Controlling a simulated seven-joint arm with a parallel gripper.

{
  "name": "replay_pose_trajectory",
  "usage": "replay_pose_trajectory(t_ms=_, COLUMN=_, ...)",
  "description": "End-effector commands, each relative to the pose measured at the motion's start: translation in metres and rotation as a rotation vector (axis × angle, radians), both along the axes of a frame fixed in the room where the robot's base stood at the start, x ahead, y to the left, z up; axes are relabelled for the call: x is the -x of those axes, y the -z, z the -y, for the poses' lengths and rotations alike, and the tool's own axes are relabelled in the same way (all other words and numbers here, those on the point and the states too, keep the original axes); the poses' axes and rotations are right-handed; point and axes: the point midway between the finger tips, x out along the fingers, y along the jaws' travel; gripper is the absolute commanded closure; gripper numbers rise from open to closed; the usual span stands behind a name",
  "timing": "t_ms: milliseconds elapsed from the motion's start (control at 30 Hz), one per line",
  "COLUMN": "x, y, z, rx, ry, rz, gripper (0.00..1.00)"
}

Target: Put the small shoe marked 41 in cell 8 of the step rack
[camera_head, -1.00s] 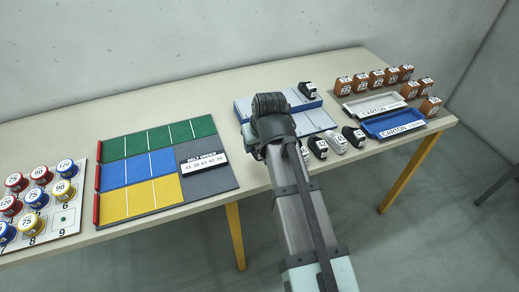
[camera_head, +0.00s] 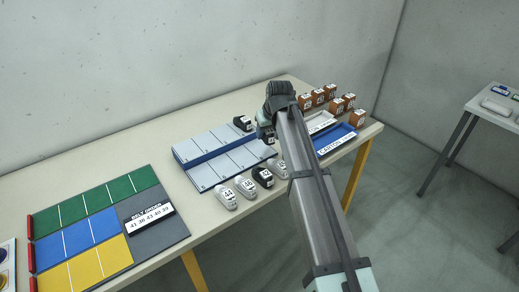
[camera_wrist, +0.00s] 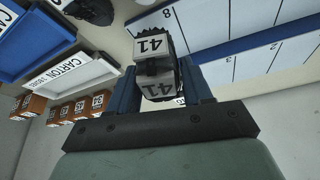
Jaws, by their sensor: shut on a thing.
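In the head view my gripper is mostly hidden by my own arm, near the right end of the step rack (camera_head: 207,165). The rack has pale cells on two steps with blue edges. A black shoe (camera_head: 242,123) sits at the rack's back right.
Several shoes, including a grey one marked 44 (camera_head: 226,195) and a black one (camera_head: 263,177), stand along the rack's front. A white carton tray (camera_head: 318,122), a blue carton tray (camera_head: 335,143) and brown boxes (camera_head: 357,118) are to the right. A coloured board (camera_head: 90,235) lies left.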

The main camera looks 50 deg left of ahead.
Motion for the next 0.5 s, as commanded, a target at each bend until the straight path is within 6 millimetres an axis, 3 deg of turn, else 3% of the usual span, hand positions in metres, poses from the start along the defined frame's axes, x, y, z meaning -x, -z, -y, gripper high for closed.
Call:
replay_pose_trajectory(t_ms=33, x=-0.009, y=-0.003, z=-0.021, rx=0.0, ry=-0.02, rz=0.0, gripper=0.81)
replay_pose_trajectory(t_ms=200, x=-0.018, y=-0.01, z=-0.053, rx=0.0, ry=-0.113, rz=-0.001, gripper=0.81)
replay_pose_trajectory(t_ms=500, x=-0.015, y=-0.007, z=-0.053, rx=0.0, ry=-0.251, rz=-0.001, gripper=0.81)
